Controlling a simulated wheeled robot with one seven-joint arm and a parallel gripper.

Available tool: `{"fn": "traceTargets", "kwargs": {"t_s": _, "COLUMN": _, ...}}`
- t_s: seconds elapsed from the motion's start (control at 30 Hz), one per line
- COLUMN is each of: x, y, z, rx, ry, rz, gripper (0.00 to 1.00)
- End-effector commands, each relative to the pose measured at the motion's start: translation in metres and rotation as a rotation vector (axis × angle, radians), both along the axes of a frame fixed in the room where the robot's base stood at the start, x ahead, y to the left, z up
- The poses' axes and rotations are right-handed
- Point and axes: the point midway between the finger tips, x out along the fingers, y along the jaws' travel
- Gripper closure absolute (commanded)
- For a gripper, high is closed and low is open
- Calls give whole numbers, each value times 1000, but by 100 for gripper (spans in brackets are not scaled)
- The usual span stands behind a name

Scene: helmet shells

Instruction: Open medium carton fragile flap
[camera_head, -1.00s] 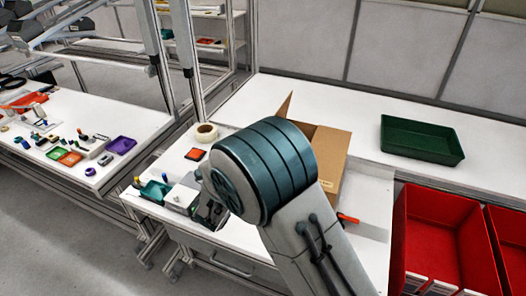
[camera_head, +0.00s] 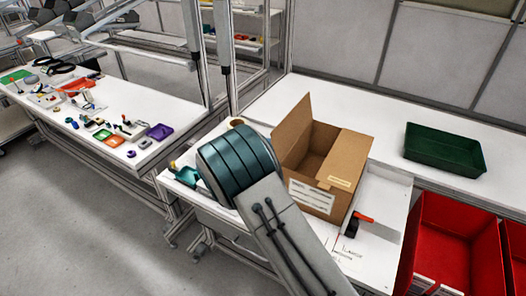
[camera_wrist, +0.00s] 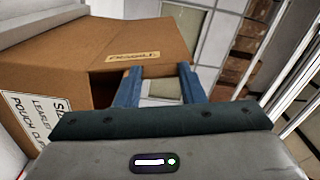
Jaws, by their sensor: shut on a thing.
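The brown carton (camera_head: 330,190) stands on the white bench, with a white label on its front. One flap (camera_head: 295,130) stands up at its left. The right side of its top is covered and bears a small pale label (camera_head: 340,183). My arm hides my gripper in the head view. In the wrist view, a cardboard flap marked FRAGILE (camera_wrist: 110,45) fills the upper left, with a dark gap below it. The blue fingers of my gripper (camera_wrist: 160,72) are at the flap's right edge and shut on it; the exact contact is hard to see.
A green tray (camera_head: 444,149) lies behind and right of the carton. Red bins (camera_head: 450,245) stand at the lower right. A red-handled tool (camera_head: 362,222) lies close to the carton's right. A side table (camera_head: 100,110) with small parts is at the left.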

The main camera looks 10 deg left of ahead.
Motion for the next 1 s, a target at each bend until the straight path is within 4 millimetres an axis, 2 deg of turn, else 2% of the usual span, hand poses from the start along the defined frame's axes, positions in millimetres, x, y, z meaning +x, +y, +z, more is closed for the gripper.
{"fn": "traceTargets", "kwargs": {"t_s": 0.17, "x": 0, "y": -1, "z": 0, "rx": -1, "ry": 1, "rz": -2, "gripper": 100}}
{"fn": "traceTargets", "kwargs": {"t_s": 0.2, "x": 0, "y": -1, "z": -1, "rx": -1, "ry": 1, "rz": -2, "gripper": 59}}
{"fn": "traceTargets", "kwargs": {"t_s": 0.27, "x": 0, "y": 0, "z": 0, "rx": -1, "ry": 1, "rz": -1, "gripper": 42}}
{"fn": "traceTargets", "kwargs": {"t_s": 0.57, "x": -2, "y": 3, "z": 0, "rx": 0, "ry": 0, "rz": 3, "gripper": 42}}
{"fn": "traceTargets", "kwargs": {"t_s": 0.67, "x": -8, "y": 5, "z": -1, "rx": 0, "ry": 0, "rz": 5, "gripper": 42}}
{"fn": "traceTargets", "kwargs": {"t_s": 0.77, "x": -23, "y": 11, "z": -2, "rx": 2, "ry": 1, "rz": 7, "gripper": 42}}
{"fn": "traceTargets", "kwargs": {"t_s": 1.0, "x": -75, "y": 29, "z": -4, "rx": 0, "ry": 2, "rz": 7, "gripper": 42}}
